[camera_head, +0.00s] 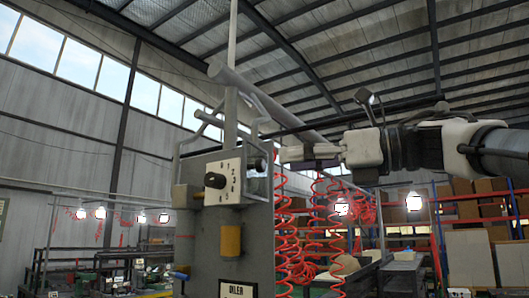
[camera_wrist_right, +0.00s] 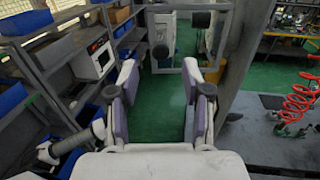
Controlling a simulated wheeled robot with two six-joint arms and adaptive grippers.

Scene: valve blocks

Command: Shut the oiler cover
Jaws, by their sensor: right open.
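My left gripper is not in view.
Red coiled hoses (camera_head: 291,240) hang to the right. Grey shelving (camera_wrist_right: 50,65) stands at left in the wrist view.

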